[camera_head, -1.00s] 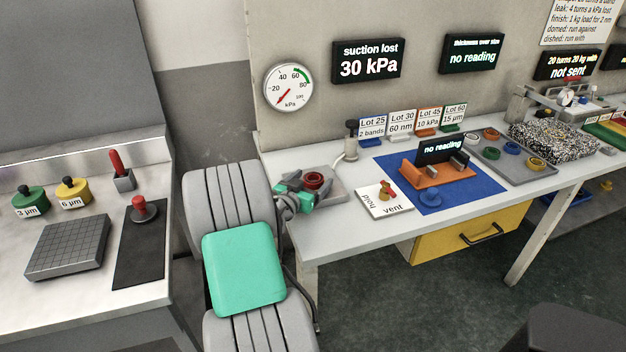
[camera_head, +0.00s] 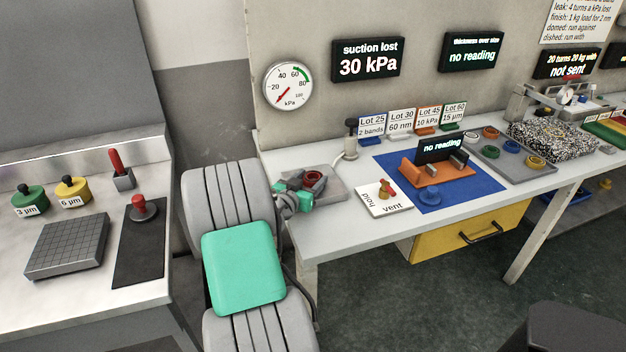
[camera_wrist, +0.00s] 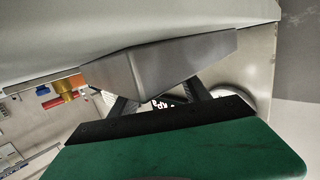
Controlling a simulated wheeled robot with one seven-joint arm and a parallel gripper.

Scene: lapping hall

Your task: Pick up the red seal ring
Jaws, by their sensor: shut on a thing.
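The red seal ring (camera_head: 312,175) is at the left end of the white bench, above or on a grey plate (camera_head: 334,187). My gripper (camera_head: 310,182) reaches it from the left and is shut on it; the fingers hide part of the ring. I cannot tell whether the ring still touches the plate. In the wrist view the dark fingers (camera_wrist: 163,100) show behind a grey block-like shape, and the ring cannot be made out there.
Right of the plate is a white hold/vent card (camera_head: 385,200) with a brass and red valve. Beyond it are a blue mat (camera_head: 468,194) with an orange fixture (camera_head: 440,175) and a grey tray (camera_head: 535,174) of coloured rings. A dark-knobbed post (camera_head: 351,140) stands behind.

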